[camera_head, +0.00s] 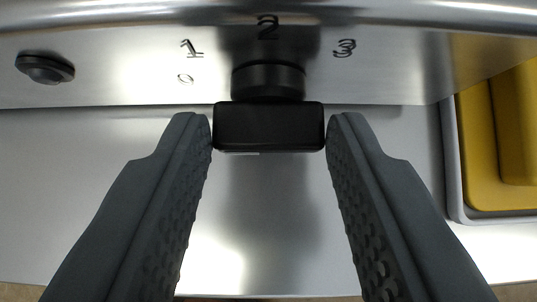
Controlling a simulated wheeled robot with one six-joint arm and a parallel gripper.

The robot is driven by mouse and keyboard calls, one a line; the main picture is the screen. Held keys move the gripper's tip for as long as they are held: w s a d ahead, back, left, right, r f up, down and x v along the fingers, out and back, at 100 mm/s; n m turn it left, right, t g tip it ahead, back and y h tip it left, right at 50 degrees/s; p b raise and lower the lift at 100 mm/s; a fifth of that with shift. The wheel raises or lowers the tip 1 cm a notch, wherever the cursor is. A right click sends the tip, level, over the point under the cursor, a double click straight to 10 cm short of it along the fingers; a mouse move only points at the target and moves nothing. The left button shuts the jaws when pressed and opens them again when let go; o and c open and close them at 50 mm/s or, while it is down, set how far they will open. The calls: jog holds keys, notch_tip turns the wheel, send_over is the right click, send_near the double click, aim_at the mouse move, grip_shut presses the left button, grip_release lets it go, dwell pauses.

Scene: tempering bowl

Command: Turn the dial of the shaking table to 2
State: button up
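The black dial (268,82) sits on the front face of the shaking table (130,75), right below the number 2 (268,27). Its wide grip bar (268,126) points toward me and lies level across the picture. The numbers 0 and 1 are to the left of the dial and 3 is to the right. No clear pointer mark shows, so I cannot tell the setting. My gripper (268,122) has one finger on each side of the bar. Both fingertips meet the bar's ends, with no visible gap.
A black round button (45,68) is on the panel at the far left. A yellow container (480,150) in a grey tray (453,165) stands at the right edge. A bare metal surface (268,230) lies below the dial between my fingers.

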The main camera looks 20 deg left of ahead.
aim_at(301, 151)
jog(key=shift+d, duration=0.1)
jog(key=shift+c, duration=0.5)
jog(key=y, duration=0.1)
jog(key=m+y, duration=0.1)
jog(key=shift+w+d+f+m+g+y, duration=0.1)
jog(key=shift+w+d+m+g+y, duration=0.05)
jog(key=shift+d+m+g+y, duration=0.2)
jog(key=y, duration=0.1)
jog(key=m+y, duration=0.2)
jog(key=shift+w+d+f+g+y, duration=0.1)
jog(key=shift+d+f+g+y, duration=0.15)
jog(key=shift+d, duration=0.15)
jog(key=shift+d+f+m+y, duration=0.2)
jog(key=shift+m+y, duration=0.35)
jog(key=shift+y, duration=0.45)
jog(key=shift+w+d+f+m+y, duration=0.1)
jog(key=shift+f+m+y, duration=0.1)
jog(key=shift+m+y, duration=0.4)
jog(key=shift+f+m+y, duration=0.15)
jog(key=shift+m+y, duration=0.25)
jog(key=shift+y, duration=0.4)
jog(key=o, duration=1)
